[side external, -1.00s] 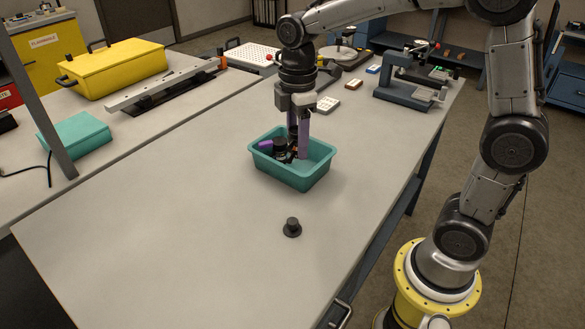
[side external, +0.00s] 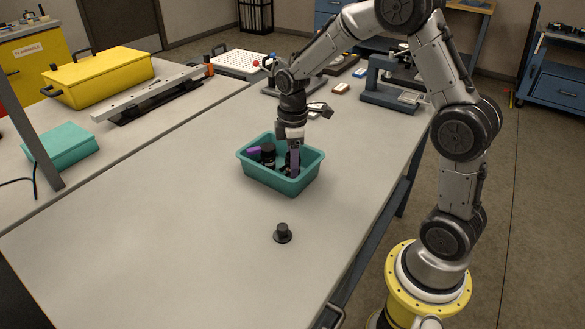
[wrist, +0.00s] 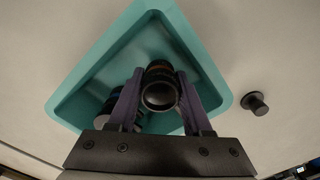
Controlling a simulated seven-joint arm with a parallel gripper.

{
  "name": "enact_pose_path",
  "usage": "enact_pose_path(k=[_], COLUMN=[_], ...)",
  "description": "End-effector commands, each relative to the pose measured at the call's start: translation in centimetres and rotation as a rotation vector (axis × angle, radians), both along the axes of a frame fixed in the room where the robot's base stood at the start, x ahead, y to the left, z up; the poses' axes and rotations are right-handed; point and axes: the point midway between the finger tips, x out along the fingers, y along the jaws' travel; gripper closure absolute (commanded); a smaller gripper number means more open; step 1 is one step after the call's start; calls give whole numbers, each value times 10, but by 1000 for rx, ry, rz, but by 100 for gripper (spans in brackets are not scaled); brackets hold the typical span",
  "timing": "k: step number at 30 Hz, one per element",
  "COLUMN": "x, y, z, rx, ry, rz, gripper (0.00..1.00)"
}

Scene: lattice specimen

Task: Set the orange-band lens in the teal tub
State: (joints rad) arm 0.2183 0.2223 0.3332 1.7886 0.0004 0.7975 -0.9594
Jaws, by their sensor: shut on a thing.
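The teal tub (side external: 309,171) stands on the table, and its walls also surround the scene in the wrist view (wrist: 215,80). My gripper (side external: 292,168) reaches down into the tub's right part. In the wrist view its purple fingers (wrist: 160,80) are shut on a black cylindrical lens (wrist: 160,96), with a dull brownish-orange ring near its far end. I cannot tell whether the lens touches the tub floor. Other dark items (side external: 268,154) lie in the tub's left part, beside a purple piece (side external: 254,150); my gripper partly hides the contents.
A small black knob-shaped part (side external: 283,234) stands on the table in front of the tub, and shows right of it in the wrist view (wrist: 255,103). A grey-blue instrument (side external: 390,90) stands behind right. The front left table is clear.

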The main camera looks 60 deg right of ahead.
Motion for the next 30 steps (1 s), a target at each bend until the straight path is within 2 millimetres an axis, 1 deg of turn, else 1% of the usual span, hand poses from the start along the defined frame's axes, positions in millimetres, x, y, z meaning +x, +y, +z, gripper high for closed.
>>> enact_pose_path(k=[1, 4, 16, 17, 21, 22, 30], x=[0, 0, 0, 0, 0, 0, 0], y=[0, 0, 0, 0, 0, 0, 0], z=[-7, -15, -19, -20, -20, -20, -19], rx=[1, 0, 0, 0, 0, 0, -1], ry=[2, 0, 0, 0, 0, 0, -1], rz=[0, 0, 1, 1, 1, 1, 1], gripper=[100, 100, 100, 49, 24, 20, 20])
